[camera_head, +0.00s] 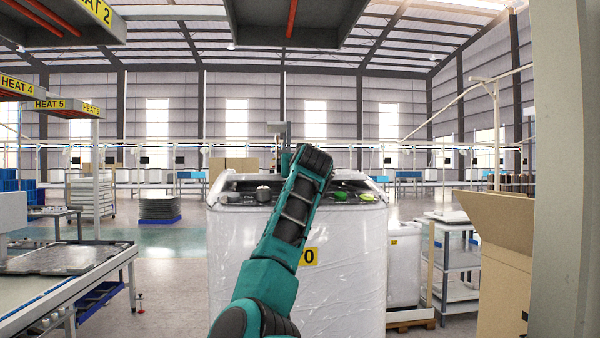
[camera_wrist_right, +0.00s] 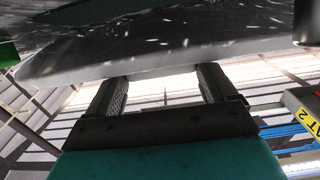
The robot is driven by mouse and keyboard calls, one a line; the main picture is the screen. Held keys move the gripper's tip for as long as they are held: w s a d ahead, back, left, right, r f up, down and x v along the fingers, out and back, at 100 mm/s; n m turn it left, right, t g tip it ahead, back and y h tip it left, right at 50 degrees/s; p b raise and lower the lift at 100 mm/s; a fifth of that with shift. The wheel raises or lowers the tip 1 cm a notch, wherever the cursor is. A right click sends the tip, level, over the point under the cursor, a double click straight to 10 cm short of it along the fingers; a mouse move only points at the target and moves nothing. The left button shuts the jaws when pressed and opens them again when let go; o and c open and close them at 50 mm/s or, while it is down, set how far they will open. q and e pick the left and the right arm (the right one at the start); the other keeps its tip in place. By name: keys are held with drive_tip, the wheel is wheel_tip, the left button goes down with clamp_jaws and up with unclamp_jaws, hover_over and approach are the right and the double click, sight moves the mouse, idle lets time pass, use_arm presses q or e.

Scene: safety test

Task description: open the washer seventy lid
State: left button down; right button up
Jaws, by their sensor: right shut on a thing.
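The washer (camera_head: 345,260) stands upright in front of me, its white front wrapped in shiny film. A yellow label on it is partly covered by my arm, and only its final 0 shows. My right arm reaches over the washer's top and hides much of it. In the right wrist view, the fingers of my right gripper (camera_wrist_right: 163,78) are at the edge of a large, dark, glossy panel, apparently the lid (camera_wrist_right: 170,35). The gripper is shut on this edge. How far the lid is raised cannot be told. My left gripper is not in view.
An open cardboard box (camera_head: 495,260) and a pale column (camera_head: 568,170) stand at the right. A shelf cart (camera_head: 455,265) is behind the box. A conveyor table (camera_head: 70,262) is at the left. Clear floor lies between it and the washer.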

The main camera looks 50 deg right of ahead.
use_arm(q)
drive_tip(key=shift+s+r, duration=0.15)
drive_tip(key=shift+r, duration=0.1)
use_arm(e)
drive_tip(key=w+d+r, duration=0.1)
drive_tip(key=r, duration=0.5)
drive_tip(key=w+d+r, duration=0.1)
drive_tip(key=w+r, duration=0.1)
drive_tip(key=r, duration=0.4)
drive_tip(key=shift+d+r, duration=0.25)
drive_tip(key=shift+d, duration=0.1)
drive_tip(key=shift+w, duration=0.1)
drive_tip(key=o, duration=1.3)
drive_tip(key=shift+f, duration=0.1)
